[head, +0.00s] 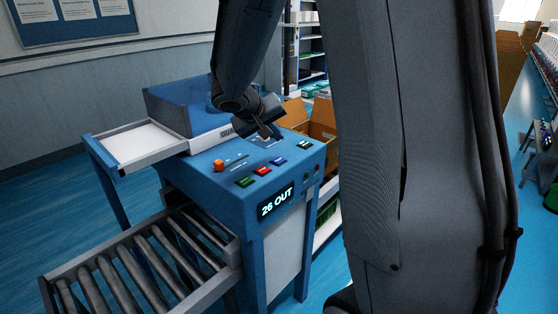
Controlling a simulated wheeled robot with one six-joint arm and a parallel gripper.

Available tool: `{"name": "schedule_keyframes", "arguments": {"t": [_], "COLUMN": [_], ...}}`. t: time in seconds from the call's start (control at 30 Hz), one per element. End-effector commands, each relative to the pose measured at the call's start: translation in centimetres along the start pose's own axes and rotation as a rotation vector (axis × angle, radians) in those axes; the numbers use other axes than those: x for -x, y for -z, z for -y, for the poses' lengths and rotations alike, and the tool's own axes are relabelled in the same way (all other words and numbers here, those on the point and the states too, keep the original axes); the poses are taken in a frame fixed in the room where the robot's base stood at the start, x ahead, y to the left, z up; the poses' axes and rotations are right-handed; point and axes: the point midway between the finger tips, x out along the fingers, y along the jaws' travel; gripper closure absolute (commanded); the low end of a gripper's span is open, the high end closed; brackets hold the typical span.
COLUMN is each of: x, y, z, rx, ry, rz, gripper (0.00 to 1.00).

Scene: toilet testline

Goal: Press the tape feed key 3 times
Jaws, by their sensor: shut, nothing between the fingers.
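The blue machine (200,183) has a sloped top panel with a row of coloured keys: a green key (244,182), a red key (262,171), a blue key (279,161) and darker ones to the right. The key labels are too small to read, so I cannot tell which is the tape feed key. The display (277,201) on the front reads "26 OUT". My gripper (267,136) is shut and empty, pointing down at the panel's far part, behind the key row. I cannot tell whether its tips touch the panel.
An orange knob (218,165) stands on the panel's left. A roller conveyor (150,254) lies in front, and a pale tray (137,146) is at the left. An open cardboard box (321,128) is behind the machine at the right. Blue floor (40,215) is clear at the left.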

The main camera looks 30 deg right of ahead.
Motion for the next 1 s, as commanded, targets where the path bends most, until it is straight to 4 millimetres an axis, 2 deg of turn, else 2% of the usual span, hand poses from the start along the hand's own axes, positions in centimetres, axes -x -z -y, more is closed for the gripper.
{"name": "schedule_keyframes", "arguments": {"t": [0.33,0.47,0.57,0.8,0.9,1.0], "x": [0.0,0.3,1.0,5.2,7.2,8.9], "y": [-0.1,-1.8,-5.3,-16.5,-20.0,-22.3], "z": [0.0,0.4,1.4,5.6,7.3,8.6], "rx": [0.001,0.018,0.053,0.153,0.176,0.185], "ry": [0.001,0.025,0.082,0.343,0.452,0.537], "rz": [0.002,0.043,0.121,0.332,0.375,0.394], "gripper": [1.00,1.00,1.00,1.00,1.00,1.00]}}
